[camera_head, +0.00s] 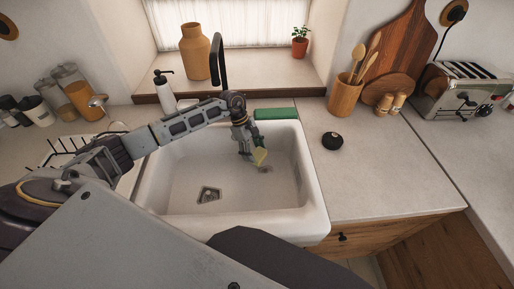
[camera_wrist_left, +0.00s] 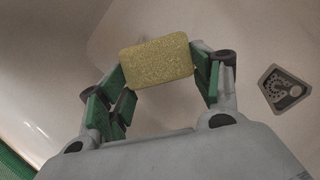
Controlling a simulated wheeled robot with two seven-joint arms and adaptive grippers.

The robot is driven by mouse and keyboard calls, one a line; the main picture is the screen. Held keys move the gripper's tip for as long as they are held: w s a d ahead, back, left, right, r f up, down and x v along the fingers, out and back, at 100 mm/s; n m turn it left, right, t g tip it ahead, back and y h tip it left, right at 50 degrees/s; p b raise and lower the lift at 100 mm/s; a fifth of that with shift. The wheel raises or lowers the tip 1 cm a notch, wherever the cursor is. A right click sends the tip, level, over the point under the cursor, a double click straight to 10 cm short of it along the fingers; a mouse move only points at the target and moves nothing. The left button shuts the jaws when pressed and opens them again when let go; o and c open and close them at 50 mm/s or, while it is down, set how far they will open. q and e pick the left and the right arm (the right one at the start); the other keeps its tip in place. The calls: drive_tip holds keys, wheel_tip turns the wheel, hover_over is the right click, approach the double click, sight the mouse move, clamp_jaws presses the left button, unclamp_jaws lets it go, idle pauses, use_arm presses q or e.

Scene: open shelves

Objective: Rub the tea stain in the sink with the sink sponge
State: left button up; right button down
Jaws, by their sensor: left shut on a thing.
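The white sink (camera_head: 309,170) is in the middle of the head view. My left gripper (camera_head: 255,150) reaches down into its right part, shut on the yellow sponge (camera_head: 261,157). In the left wrist view the sponge (camera_wrist_left: 157,61) sits between the green-padded fingers of the left gripper (camera_wrist_left: 160,80). A small darker patch, apparently the tea stain (camera_head: 265,169), shows on the basin floor just below the sponge. I cannot tell whether the sponge touches the floor. No stain stands out in the wrist view. My right gripper is out of view.
The drain (camera_head: 208,195) lies left of the gripper. A green block (camera_head: 275,113) lies on the back rim, near the black faucet (camera_head: 222,62). A soap bottle (camera_head: 164,92) stands behind the sink. A black round object (camera_head: 332,140) lies on the right counter, which is otherwise mostly clear in front.

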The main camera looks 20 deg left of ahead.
use_arm(q)
drive_tip(key=shift+s+a+m+g, duration=0.1)
drive_tip(key=shift+s+m+g, duration=0.35)
drive_tip(key=shift+m, duration=0.45)
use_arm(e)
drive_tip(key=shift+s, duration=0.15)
use_arm(q)
drive_tip(key=shift+a, duration=0.1)
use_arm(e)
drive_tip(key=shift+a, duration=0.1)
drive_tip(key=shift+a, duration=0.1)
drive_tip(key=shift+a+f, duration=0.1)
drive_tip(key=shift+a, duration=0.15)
